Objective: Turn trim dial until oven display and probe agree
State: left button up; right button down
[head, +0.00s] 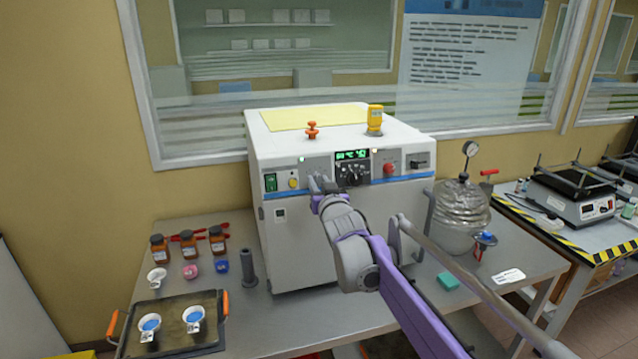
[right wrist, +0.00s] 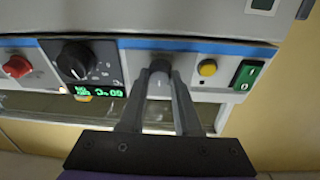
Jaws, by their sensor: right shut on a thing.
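The white oven (head: 335,235) stands on the bench with its control panel facing me. Its green display (head: 352,155) is lit, but I cannot read the digits surely. A large black dial (head: 352,173) sits below the display; it also shows in the right wrist view (right wrist: 75,60), which is upside down. My right gripper (head: 322,186) is at the panel left of the display. In the right wrist view its fingers (right wrist: 160,85) are shut around a small grey knob (right wrist: 160,67). My left gripper is out of view.
A glass desiccator (head: 460,215) stands right of the oven. Brown bottles (head: 189,243) and a tray (head: 172,307) are at left.

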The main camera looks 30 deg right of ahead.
jog(key=shift+f+n+y+b, duration=0.15)
jog(key=shift+n+y+b, duration=0.15)
jog(key=shift+n+b, duration=1.05)
jog(key=shift+d+n+y, duration=0.1)
jog(key=shift+n+y, duration=0.2)
jog(key=shift+n, duration=0.95)
jog(key=shift+n+y+b, duration=0.3)
jog(key=shift+n+b, duration=0.2)
jog(key=shift+n, duration=0.4)
jog(key=c, duration=0.6)
grip_release()
jog(key=shift+s, duration=0.2)
